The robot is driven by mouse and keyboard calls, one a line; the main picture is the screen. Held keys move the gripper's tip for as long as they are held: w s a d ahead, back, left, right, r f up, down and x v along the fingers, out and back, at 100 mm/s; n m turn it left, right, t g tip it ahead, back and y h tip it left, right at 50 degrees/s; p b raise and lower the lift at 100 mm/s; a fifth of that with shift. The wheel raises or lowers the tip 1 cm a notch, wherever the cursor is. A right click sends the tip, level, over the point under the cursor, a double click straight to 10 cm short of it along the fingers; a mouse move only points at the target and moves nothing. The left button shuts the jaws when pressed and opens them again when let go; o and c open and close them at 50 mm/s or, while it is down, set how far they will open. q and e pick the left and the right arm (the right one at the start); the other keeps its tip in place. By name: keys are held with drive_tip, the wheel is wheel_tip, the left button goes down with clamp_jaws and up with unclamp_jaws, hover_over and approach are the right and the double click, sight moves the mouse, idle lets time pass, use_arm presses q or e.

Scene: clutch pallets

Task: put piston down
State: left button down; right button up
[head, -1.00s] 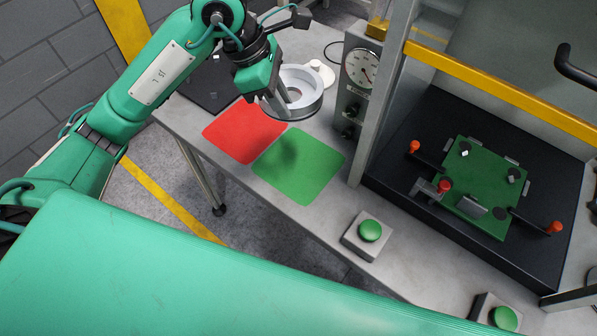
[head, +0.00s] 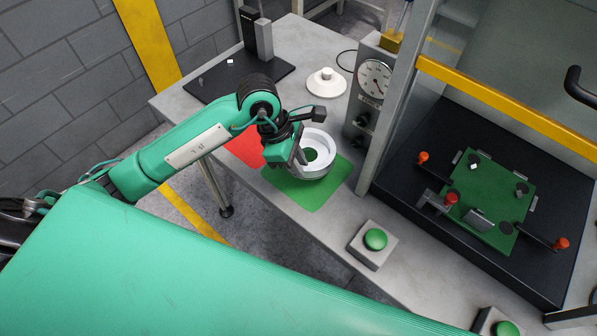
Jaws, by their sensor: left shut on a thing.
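The piston (head: 316,140) is a light grey ring-shaped part with an open middle, through which green shows. It is at or just above the green mat (head: 318,196); I cannot tell whether it touches. My left gripper (head: 301,157) is shut on the piston's left wall. The red mat (head: 243,150) lies to the left, partly hidden by my left arm. My right gripper is not in view.
A gauge panel (head: 373,80) and a press frame post (head: 397,120) stand close to the right of the mats. A green button box (head: 374,241) sits at the table's front edge. A white round part (head: 327,84) and a black-based stand (head: 240,78) are behind.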

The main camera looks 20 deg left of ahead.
use_arm(q)
drive_tip(key=shift+f, duration=0.9)
wheel_tip(320, 180, down, 4)
drive_tip(key=shift+r+p, duration=0.25)
drive_tip(key=shift+p, duration=0.15)
drive_tip(key=c, duration=1.8)
unclamp_jaws()
drive_tip(key=shift+f, duration=0.2)
drive_tip(key=o, duration=0.5)
drive_tip(key=shift+r, duration=0.1)
drive_tip(key=shift+c, duration=0.2)
